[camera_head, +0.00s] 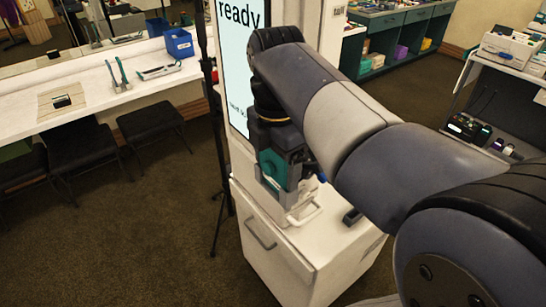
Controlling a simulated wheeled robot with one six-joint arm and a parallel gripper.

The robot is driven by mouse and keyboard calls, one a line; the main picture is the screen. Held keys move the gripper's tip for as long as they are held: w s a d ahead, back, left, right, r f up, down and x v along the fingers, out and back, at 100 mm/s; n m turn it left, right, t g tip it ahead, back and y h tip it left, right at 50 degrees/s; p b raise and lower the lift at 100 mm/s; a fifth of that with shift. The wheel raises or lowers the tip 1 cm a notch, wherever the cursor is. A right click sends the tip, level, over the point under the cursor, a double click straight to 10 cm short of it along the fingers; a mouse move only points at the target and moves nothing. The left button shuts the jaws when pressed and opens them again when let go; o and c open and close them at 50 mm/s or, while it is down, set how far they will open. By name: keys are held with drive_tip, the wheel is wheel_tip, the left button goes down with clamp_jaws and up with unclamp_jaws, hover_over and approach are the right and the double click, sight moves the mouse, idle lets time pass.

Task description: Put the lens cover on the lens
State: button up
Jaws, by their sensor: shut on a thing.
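My gripper (290,205) points down over the front part of a white cabinet (335,248), just in front of the booth screen. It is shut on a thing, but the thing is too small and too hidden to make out. I cannot pick out the lens cover or the lens for certain. My arm hides part of the cabinet top and the booth's right side.
The screen (240,60) reads "ready" and stands at the cabinet's back. A dark stand (215,150) is close on its left. A white counter (100,100) with stools is at left. A cart (500,80) is at right. Carpet between is clear.

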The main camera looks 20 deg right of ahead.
drive_tip(key=o, duration=0.9)
drive_tip(key=shift+o, duration=0.2)
drive_tip(key=shift+r, duration=0.1)
drive_tip(key=shift+r+p, duration=3.05)
drive_tip(key=shift+r, duration=0.4)
drive_tip(key=shift+f, duration=0.2)
wheel_tip(320, 180, down, 7)
drive_tip(key=b, duration=0.6)
drive_tip(key=shift+r, duration=0.1)
drive_tip(key=shift+r, duration=0.1)
